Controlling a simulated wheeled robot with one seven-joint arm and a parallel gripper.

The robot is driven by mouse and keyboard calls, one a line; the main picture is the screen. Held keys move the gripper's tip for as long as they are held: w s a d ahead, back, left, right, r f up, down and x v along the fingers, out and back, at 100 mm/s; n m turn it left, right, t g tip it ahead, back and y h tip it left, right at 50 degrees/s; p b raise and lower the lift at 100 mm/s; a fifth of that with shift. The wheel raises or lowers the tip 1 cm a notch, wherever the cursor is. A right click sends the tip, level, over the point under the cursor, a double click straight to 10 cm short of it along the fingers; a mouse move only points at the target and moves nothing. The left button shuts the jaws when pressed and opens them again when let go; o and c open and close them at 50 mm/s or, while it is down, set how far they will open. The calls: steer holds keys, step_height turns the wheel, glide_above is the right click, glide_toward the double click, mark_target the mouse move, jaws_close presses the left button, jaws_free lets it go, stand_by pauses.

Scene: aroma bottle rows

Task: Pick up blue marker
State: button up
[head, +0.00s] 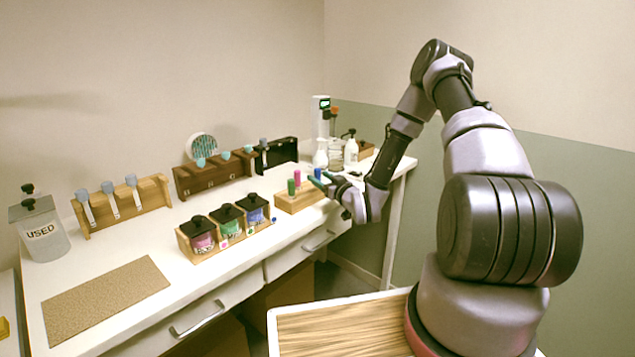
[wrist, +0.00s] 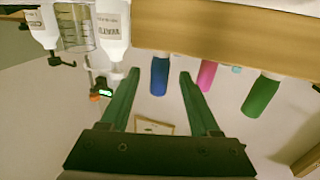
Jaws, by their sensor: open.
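The blue marker (head: 317,174) stands upright in a wooden block (head: 299,203) at the right part of the counter. In the wrist view the blue marker (wrist: 160,76) sticks out from the wooden block (wrist: 225,32), with the picture turned over. My gripper (head: 323,180) is open and empty at the block's right end. In the wrist view the fingertips of my gripper (wrist: 158,74) lie on either side of the blue marker, with a gap on both sides. I cannot tell how deep the marker sits between them.
A pink marker (wrist: 207,75) and a green marker (wrist: 261,95) stand in the same block, close beside one finger. White bottles (head: 351,149) and a beaker (head: 335,153) stand behind. A wooden holder with jars (head: 230,222) is to the left. A cork mat (head: 103,300) lies front left.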

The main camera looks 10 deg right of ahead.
steer(key=shift+x, duration=1.15)
jaws_close()
